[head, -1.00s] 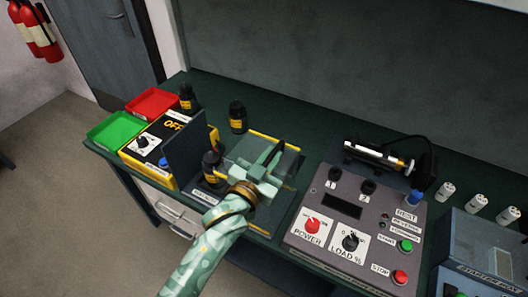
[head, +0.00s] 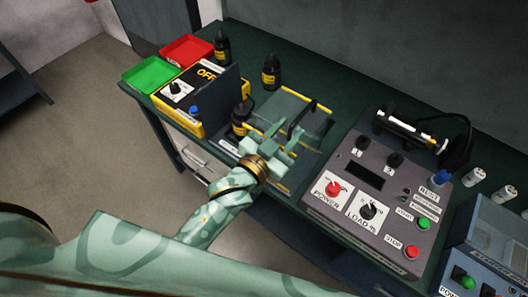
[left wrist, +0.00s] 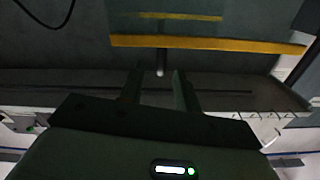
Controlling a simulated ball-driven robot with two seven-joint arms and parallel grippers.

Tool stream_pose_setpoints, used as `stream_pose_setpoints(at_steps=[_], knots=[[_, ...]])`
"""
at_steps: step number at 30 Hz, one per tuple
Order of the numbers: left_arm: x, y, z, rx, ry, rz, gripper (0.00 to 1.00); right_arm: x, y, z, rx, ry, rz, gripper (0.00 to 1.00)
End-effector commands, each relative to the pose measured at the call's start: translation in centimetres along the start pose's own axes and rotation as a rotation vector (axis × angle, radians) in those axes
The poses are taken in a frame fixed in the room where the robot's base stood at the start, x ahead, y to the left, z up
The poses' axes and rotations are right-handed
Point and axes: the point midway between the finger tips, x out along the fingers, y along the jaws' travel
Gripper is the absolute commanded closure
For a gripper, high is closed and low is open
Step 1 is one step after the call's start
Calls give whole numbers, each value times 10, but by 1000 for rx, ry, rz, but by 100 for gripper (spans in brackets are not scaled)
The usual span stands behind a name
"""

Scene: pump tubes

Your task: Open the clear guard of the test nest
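The test nest (head: 283,188) stands on the green bench between the yellow OFF box and the grey control panel. Its clear guard (head: 305,107) shows as a see-through pane with yellow edging; I cannot tell its exact angle. In the left wrist view the guard's yellow edge (left wrist: 215,45) runs across above the fingers. My left gripper (head: 283,138) is at the near side of the guard, its fingers apart. In the left wrist view a small light-tipped peg (left wrist: 160,69) appears between the fingertips; contact is not clear. My right gripper is not in view.
Left of the nest are the OFF box (head: 170,100), a dark upright panel (head: 222,103) and several black bottles, one (head: 270,72) behind. Green (head: 148,75) and red (head: 187,50) trays lie farther left. The control panel (head: 325,205) stands close on the right.

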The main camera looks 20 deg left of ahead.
Motion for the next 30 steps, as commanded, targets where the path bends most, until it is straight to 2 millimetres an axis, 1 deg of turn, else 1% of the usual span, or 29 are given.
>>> stream_pose_setpoints(at_steps=[1, 6, 9, 12, 15, 18, 30], knots=[[-15, 0, 0, -1, -3, 1, 67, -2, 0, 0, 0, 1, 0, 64], [-60, 1, 1, 0, -3, 1, 67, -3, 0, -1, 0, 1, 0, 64], [-80, 0, 0, 0, -3, 1, 67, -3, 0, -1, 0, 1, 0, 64], [-93, 0, 1, 0, -1, 1, 67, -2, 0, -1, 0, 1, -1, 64], [-100, 0, 0, -1, 1, 0, 67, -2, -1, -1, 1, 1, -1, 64], [-103, 0, 0, 0, 1, 0, 67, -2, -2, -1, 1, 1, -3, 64], [-102, 0, 0, 0, 1, 0, 67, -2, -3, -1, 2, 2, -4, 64]])
